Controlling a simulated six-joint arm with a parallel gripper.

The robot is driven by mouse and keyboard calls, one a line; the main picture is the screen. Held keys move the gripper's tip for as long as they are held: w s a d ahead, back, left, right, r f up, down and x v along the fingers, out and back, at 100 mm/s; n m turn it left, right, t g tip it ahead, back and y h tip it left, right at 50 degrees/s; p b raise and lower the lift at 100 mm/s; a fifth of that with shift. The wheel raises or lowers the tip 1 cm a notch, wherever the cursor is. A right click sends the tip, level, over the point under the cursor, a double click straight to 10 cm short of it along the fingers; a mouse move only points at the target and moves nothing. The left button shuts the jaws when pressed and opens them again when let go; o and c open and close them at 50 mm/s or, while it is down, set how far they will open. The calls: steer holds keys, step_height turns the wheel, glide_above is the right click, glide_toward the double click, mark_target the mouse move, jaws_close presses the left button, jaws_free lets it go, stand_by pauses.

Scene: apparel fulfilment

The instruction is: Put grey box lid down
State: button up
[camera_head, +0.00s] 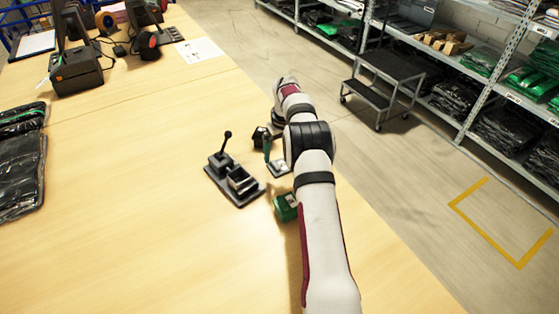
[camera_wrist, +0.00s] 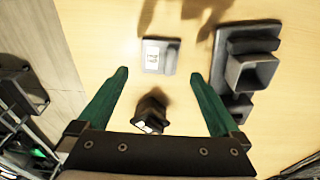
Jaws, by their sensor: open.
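A small grey piece with a pale printed label (camera_wrist: 157,55), apparently the grey box lid, lies on the wooden table. It also shows in the head view (camera_head: 279,169), close beside my arm. My gripper (camera_wrist: 160,80) has its two green fingers spread wide apart, with nothing held between them. The grey piece lies just beyond the fingertips in the wrist view. A small dark object (camera_wrist: 151,110) shows between the fingers, nearer the palm; whether it touches the table is unclear. In the head view my arm hides part of the gripper.
A dark fixture with a lever and square opening (camera_head: 233,180) stands left of my gripper, and close to the right finger in the wrist view (camera_wrist: 251,72).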

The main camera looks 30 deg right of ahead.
step_height(320, 180, up, 6)
steer(key=s+a+r+m+y, duration=0.1)
steer(key=s+a+r+m, duration=0.1)
steer(key=s+a+r, duration=1.2)
steer(key=s+a+f+m, duration=0.1)
steer(key=s+a, duration=0.3)
steer(key=s, duration=0.4)
steer(key=s+a+f+m+g, duration=0.1)
steer(key=s+a, duration=0.3)
steer(key=s, duration=0.5)
steer(key=s+a+f+m, duration=0.1)
steer(key=s+a, duration=0.3)
steer(key=s, duration=0.5)
steer(key=shift+s+a+f+m+g+y, duration=0.15)
steer(key=shift+a+f+m+g+y, duration=0.2)
steer(key=shift+f, duration=0.45)
steer(key=shift+d, duration=0.15)
